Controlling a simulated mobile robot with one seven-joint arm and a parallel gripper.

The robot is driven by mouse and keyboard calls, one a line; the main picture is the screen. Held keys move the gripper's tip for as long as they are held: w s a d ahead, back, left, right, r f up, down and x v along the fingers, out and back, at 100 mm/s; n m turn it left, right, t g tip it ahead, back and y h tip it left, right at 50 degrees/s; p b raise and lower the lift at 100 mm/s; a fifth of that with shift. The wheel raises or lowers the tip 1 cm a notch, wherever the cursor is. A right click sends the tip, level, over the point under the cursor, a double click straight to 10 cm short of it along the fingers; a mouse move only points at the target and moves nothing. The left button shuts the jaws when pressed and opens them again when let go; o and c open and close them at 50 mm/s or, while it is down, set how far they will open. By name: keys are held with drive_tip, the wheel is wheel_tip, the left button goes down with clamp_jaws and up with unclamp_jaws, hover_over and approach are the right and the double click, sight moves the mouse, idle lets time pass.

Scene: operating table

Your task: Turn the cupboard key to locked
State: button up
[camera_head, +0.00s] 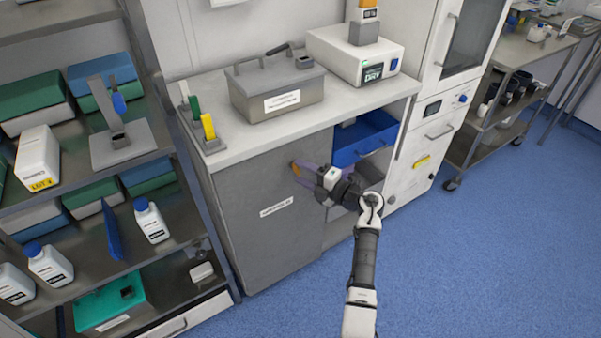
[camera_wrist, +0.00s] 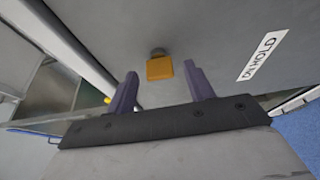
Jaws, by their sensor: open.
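The cupboard key has an orange head (camera_wrist: 160,68) and sits in a small round grey lock (camera_wrist: 157,51) on the grey cupboard door (camera_head: 255,225). In the head view only a small orange bit of the key (camera_head: 294,165) shows at the fingertips. My gripper (camera_head: 307,172) is in front of the door near its upper right. In the wrist view its two purple fingers (camera_wrist: 160,76) are apart, one on each side of the key head, with a gap on both sides. I cannot tell how deep the key lies between them.
A white label (camera_wrist: 263,55) is on the door. An open blue drawer (camera_head: 365,137) stands out to the right of my gripper. The counter above holds a grey box (camera_head: 275,88) and a white device (camera_head: 352,55). A stocked shelf (camera_head: 185,232) is at the left. Blue floor is clear in front.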

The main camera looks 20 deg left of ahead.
drive_tip(key=b+v, duration=0.2)
drive_tip(key=v, duration=1)
drive_tip(key=shift+d, duration=0.25)
drive_tip(key=shift+s, duration=0.1)
